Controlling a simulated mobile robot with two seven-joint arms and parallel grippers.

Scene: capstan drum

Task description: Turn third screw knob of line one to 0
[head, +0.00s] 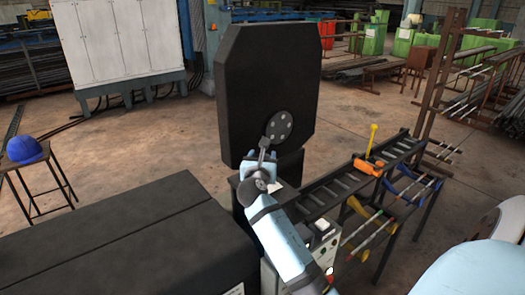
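A large black eight-sided plate (268,75) stands upright in the middle of the head view. It carries a dark round disc (279,126) with several light spots. My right arm comes in from the lower right, and its gripper (264,148) overlaps the plate just below and left of the disc. I cannot tell whether it touches anything or whether its fingers are open. A light grey box (322,232), perhaps a control unit, is partly hidden behind my forearm. No screw knobs, lines or numbers can be made out. My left gripper is not in view.
A dark roller rack (340,189) with an orange tool (367,167) runs off to the right. A wide black bench (130,235) fills the lower left. A blue helmet (23,149) sits on a stool. The floor behind the bench is mostly clear.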

